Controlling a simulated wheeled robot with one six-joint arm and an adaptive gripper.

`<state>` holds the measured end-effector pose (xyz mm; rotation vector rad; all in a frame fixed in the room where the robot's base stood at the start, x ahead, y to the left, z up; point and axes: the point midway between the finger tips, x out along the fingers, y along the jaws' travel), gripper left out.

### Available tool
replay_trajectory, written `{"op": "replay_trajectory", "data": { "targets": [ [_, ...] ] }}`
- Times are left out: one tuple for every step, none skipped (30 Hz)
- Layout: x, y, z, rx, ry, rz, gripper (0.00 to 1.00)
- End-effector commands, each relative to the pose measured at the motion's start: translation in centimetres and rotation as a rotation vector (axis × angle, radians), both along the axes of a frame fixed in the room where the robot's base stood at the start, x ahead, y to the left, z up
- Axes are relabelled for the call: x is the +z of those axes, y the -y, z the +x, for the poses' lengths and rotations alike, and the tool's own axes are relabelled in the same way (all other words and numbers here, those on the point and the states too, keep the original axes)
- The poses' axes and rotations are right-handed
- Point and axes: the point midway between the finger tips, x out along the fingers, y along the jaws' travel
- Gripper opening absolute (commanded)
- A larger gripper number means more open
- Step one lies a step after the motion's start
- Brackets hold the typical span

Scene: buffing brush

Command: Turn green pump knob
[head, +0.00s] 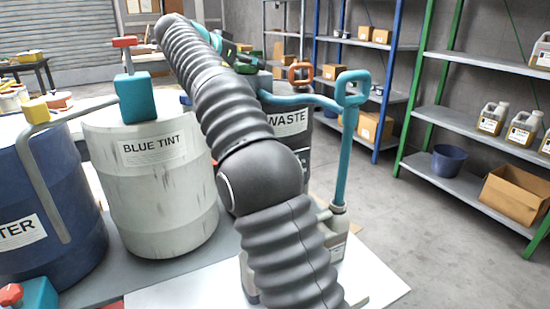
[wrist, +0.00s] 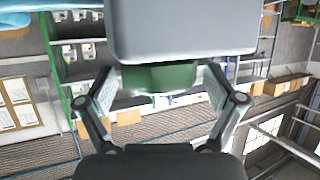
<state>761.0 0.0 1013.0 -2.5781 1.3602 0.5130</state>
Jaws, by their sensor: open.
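In the wrist view, a dark green knob-like piece (wrist: 158,77) sits under a large pale grey body (wrist: 182,28). My gripper (wrist: 158,88) is open, with one finger on each side of the green piece. Gaps show between the fingers and the piece, and its far side is hidden by the grey body. In the head view, my arm reaches to the back past the drums. Dark green and teal parts (head: 243,60) show near its far end, where my gripper is mostly hidden.
A white drum labelled BLUE TINT (head: 150,190) with a teal pump head (head: 136,97) and a blue drum (head: 50,190) stand left of my arm. A drum labelled WASTE (head: 292,125), an orange knob (head: 300,73) and a teal pipe (head: 345,140) are right. Shelves (head: 470,65) line the right; floor there is clear.

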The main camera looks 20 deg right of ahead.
Motion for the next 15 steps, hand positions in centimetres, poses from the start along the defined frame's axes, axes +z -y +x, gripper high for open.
{"op": "replay_trajectory", "data": {
  "targets": [
    [-0.07, 0.12, -0.17, 0.026, -0.001, 0.001, 0.92],
    [-0.09, 0.1, -0.15, 0.045, 0.001, 0.001, 0.92],
    [-0.08, 0.13, -0.17, 0.071, 0.002, 0.001, 0.92],
    [-0.15, 0.11, -0.16, 0.09, 0.001, 0.001, 0.92],
    [-0.17, 0.11, -0.18, 0.112, 0.001, 0.002, 0.92],
    [-0.21, 0.12, -0.17, 0.142, 0.001, 0.001, 0.92],
    [-0.21, 0.11, -0.18, 0.165, 0.002, 0.0, 0.92],
    [-0.25, 0.16, -0.17, 0.19, 0.002, 0.002, 0.92],
    [-0.29, 0.19, -0.16, 0.223, 0.002, 0.001, 0.92],
    [-0.25, 0.18, -0.2, 0.249, 0.003, 0.001, 0.92],
    [-0.29, 0.2, -0.15, 0.274, 0.001, 0.002, 0.92],
    [-0.23, 0.17, -0.17, 0.309, 0.003, 0.002, 0.92],
    [-0.28, 0.17, -0.17, 0.334, 0.001, 0.001, 0.92],
    [-0.16, 0.22, -0.15, 0.359, 0.002, 0.002, 0.92],
    [-0.15, 0.22, -0.14, 0.393, 0.001, 0.002, 0.92]
  ]
}}
